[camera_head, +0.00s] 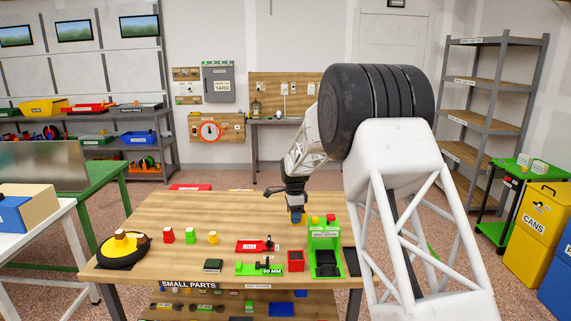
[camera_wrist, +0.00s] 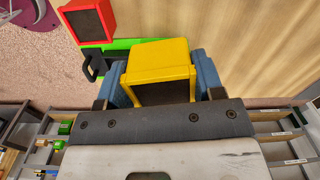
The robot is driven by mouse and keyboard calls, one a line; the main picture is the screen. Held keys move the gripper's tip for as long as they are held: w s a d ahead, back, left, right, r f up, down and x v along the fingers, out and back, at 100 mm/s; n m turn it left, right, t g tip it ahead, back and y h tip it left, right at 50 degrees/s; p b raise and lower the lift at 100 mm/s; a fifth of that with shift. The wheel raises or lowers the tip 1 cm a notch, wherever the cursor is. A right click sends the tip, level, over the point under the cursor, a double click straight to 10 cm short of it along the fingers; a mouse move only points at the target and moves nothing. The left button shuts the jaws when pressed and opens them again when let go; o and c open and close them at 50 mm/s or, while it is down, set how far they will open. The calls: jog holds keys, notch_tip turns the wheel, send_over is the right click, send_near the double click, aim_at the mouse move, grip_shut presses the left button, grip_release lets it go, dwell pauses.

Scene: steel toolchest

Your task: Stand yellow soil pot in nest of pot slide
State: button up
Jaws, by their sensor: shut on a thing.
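In the wrist view the yellow soil pot (camera_wrist: 158,62), a square block-like pot with a dark open face, sits between the blue fingertips of my gripper (camera_wrist: 163,82). The fingers are shut on its two sides. In the head view my gripper (camera_head: 297,216) hangs above the back right of the table, left of a green stand (camera_head: 313,245) that appears to be the pot slide. Its label is too small to read. Part of a green thing with a dark handle (camera_wrist: 90,66) shows behind the pot in the wrist view; the pot hides the rest.
A red square pot (camera_head: 295,261) stands left of the green stand; a red pot also shows in the wrist view (camera_wrist: 88,20). Small red and yellow pieces show atop the stand. A red tool (camera_head: 250,247) and a green gauge (camera_head: 250,268) lie nearby. The table's back left is clear.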

jog(key=s+d+r+n, duration=0.4)
jog(key=d+r+n, duration=0.2)
jog(key=d+n, duration=0.1)
jog(key=s+d+r+n, duration=0.4)
jog(key=d+r+n, duration=0.2)
jog(key=d+n, duration=0.2)
jog(key=shift+s+n, duration=0.2)
jog(key=shift+n, duration=0.2)
jog(key=shift+a, duration=0.1)
jog(key=a+f+n, duration=0.1)
jog(key=a+f, duration=0.5)
jog(key=a, duration=0.4)
jog(key=w+a+f+n, duration=0.1)
jog(key=a+f+n, duration=0.1)
jog(key=a+f, duration=0.4)
jog(key=w+a+f+n, duration=0.1)
jog(key=a+f, duration=0.6)
jog(key=a, duration=0.8)
jog(key=shift+w+a+n, duration=0.1)
jog(key=shift+a+n, duration=0.05)
jog(key=shift+n, duration=0.15)
jog(key=shift+w+a+f, duration=0.25)
jog(key=shift+w+a, duration=0.6)
jog(key=shift+w, duration=1.7)
jog(key=shift+w+a+f, duration=0.2)
jog(key=shift+w+a, duration=0.7)
jog(key=shift+w, duration=1.6)
jog(key=shift+w+a+f, duration=0.25)
jog(key=shift+w+a, duration=0.6)
jog(key=shift+w, duration=1.7)
